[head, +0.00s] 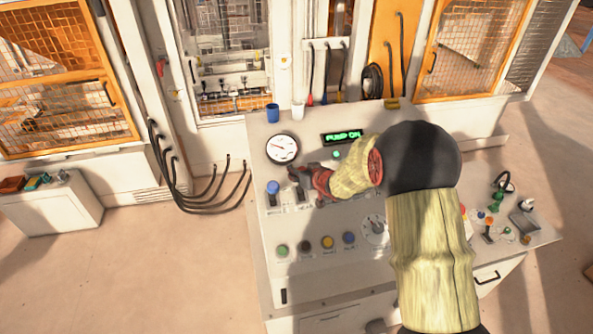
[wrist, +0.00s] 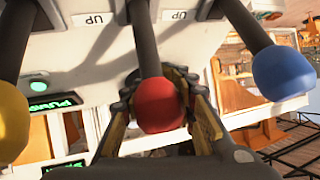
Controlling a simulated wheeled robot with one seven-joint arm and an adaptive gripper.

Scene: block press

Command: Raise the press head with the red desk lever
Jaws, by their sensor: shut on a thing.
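The red desk lever shows in the wrist view as a red ball knob (wrist: 158,106) on a dark shaft. My gripper (wrist: 165,118) is shut on this knob, with one finger on each side. In the head view my gripper (head: 301,181) is over the upper left part of the desk (head: 305,268), and my arm and gripper hide the red knob there. A press machine (head: 230,72) stands behind the desk in a windowed bay. I cannot make out the height of its press head.
A blue-knobbed lever (wrist: 283,72) and a yellow-knobbed lever (wrist: 10,122) flank the red one. A green display (head: 346,137) reads "PUMP ON".

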